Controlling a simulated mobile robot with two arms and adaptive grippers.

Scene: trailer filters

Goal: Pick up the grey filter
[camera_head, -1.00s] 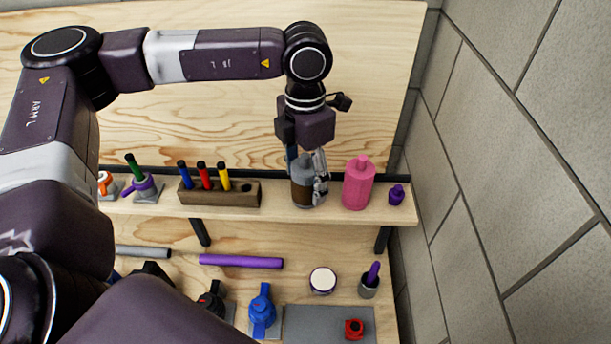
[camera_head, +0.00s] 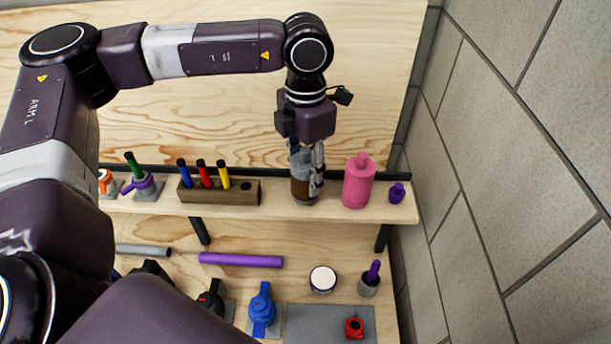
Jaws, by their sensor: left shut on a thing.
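The grey filter (camera_head: 301,188) is a cylinder with a grey top and a brown lower band. It is upright at the wooden shelf (camera_head: 280,212), left of the pink bottle-shaped filter (camera_head: 358,184). My left gripper (camera_head: 307,172) comes down from above and is shut on the grey filter's upper part. The fingers hide part of its top and right side. I cannot tell whether its base touches the shelf. My right gripper is not in view.
A wooden block (camera_head: 220,191) with blue, red and yellow sticks stands left of the filter. A small purple piece (camera_head: 397,193) sits at the shelf's right end. A grey block wall (camera_head: 520,170) rises at right. Below are a purple tube (camera_head: 241,259) and a blue valve (camera_head: 262,310).

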